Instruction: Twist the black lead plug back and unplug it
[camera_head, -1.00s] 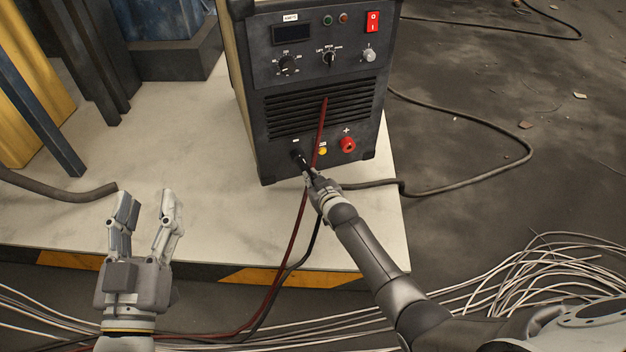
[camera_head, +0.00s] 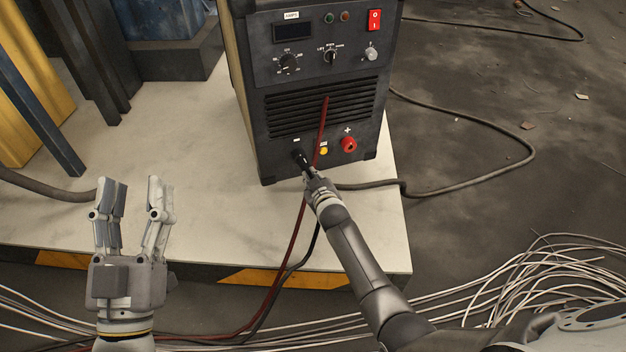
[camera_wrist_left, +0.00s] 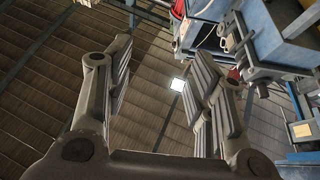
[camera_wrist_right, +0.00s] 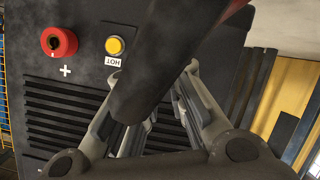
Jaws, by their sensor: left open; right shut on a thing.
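The black lead plug (camera_head: 303,162) is at the minus socket on the lower left of the welding machine's (camera_head: 315,90) front panel. My right gripper (camera_head: 309,172) is shut on the plug, with its arm reaching up from the lower right. In the right wrist view a dark, thick cylinder (camera_wrist_right: 160,65), the plug or its lead, crosses between the fingers and hides their grip. The socket joint is too small to judge whether the plug is fully seated. My left gripper (camera_head: 132,215) is open and empty above the platform's left side; its spread fingers also show in the left wrist view (camera_wrist_left: 160,85).
The pale platform (camera_head: 190,150) is mostly clear. Loose pale cables (camera_head: 540,275) lie at lower right.

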